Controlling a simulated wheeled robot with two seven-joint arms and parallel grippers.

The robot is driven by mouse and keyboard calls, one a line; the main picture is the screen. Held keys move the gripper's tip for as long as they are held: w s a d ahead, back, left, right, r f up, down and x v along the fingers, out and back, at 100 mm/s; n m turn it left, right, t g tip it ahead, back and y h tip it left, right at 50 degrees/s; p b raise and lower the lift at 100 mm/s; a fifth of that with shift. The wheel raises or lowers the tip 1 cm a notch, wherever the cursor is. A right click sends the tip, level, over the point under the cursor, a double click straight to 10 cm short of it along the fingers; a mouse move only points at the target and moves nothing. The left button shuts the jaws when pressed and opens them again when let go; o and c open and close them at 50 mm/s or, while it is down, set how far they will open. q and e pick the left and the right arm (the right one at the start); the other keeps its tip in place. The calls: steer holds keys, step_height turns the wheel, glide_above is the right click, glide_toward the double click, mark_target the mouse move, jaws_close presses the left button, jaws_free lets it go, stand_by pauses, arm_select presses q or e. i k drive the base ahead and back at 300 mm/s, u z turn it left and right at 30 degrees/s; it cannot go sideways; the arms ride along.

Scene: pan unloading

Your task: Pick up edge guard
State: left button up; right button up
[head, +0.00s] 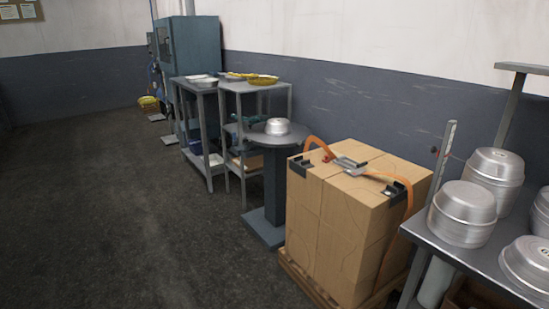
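Two dark edge guards sit on the top edges of a stack of cardboard boxes (330,215). One edge guard (301,164) is at the left top edge. The other edge guard (394,189) is at the right top edge. An orange strap (317,145) runs over the boxes, arching up loosely near the left guard and hanging down the right side. A grey metal ratchet buckle (350,165) lies on top between the guards. Neither of my grippers is in view.
The boxes stand on a wooden pallet (318,291). A metal table (478,262) with several metal pans is close on the right. A round pedestal table (262,140) with a pan stands behind left. The floor (110,210) at left is clear.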

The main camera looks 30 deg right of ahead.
mark_target(300, 166)
steer(key=z, duration=0.05)
steer(key=i, duration=2.15)
steer(key=z, duration=1.65)
steer(key=i, duration=1.15)
steer(key=z, duration=1.2)
